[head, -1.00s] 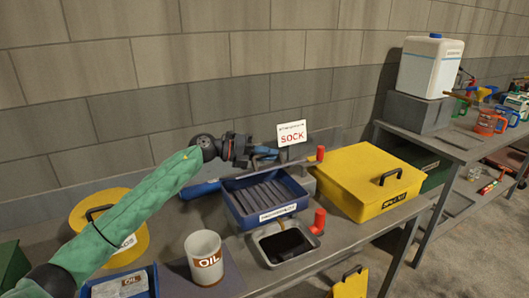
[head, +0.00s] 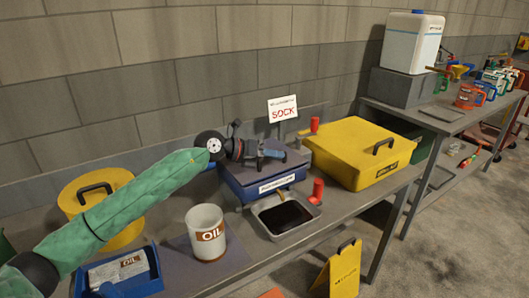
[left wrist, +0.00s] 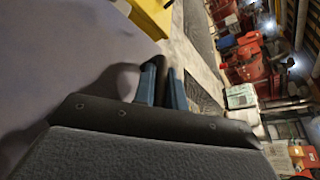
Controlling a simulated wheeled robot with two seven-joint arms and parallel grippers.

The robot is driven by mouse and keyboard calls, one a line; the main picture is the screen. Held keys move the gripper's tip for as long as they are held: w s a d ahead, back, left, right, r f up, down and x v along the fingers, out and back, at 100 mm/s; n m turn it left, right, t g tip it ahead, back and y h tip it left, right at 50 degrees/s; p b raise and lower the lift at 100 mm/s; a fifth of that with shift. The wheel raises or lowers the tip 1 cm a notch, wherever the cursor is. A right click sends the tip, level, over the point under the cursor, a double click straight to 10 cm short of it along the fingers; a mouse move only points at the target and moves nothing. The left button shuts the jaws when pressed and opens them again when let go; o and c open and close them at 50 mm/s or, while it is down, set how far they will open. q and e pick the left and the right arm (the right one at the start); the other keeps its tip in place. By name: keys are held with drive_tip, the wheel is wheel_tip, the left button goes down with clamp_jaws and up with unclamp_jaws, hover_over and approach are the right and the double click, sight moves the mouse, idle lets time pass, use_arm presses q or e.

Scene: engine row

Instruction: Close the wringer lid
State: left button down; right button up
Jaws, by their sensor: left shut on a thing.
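The wringer is a blue box (head: 268,191) with a white front label, on the bench in the head view. Its grey-blue lid (head: 292,157) lies over the top, nearly flat, and hides the ribbed inside. I cannot tell whether it is fully seated. My left gripper (head: 278,154) is over the lid, its blue fingers shut on what looks like part of it; the contact is hard to see. In the left wrist view the fingers (left wrist: 161,86) are close together beside a broad grey surface, likely the lid. My right gripper is not in view.
A drip tray (head: 283,216) with dark liquid sits in front of the wringer, beside a red knob (head: 317,191). A yellow case (head: 362,155) stands right, an OIL can (head: 206,232) front left, and a yellow round bin (head: 104,205) left. The SOCK sign (head: 282,108) stands behind.

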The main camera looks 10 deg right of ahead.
use_arm(q)
drive_tip(key=shift+s+f, duration=0.15)
drive_tip(key=shift+f, duration=0.5)
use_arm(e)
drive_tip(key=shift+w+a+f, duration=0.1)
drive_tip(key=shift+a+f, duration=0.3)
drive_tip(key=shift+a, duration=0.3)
use_arm(q)
drive_tip(key=shift+s+f, duration=0.1)
drive_tip(key=shift+f, duration=0.05)
drive_tip(key=c, duration=1.5)
unclamp_jaws()
drive_tip(key=shift+o, duration=0.2)
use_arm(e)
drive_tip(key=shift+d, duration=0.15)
use_arm(q)
drive_tip(key=shift+r, duration=0.2)
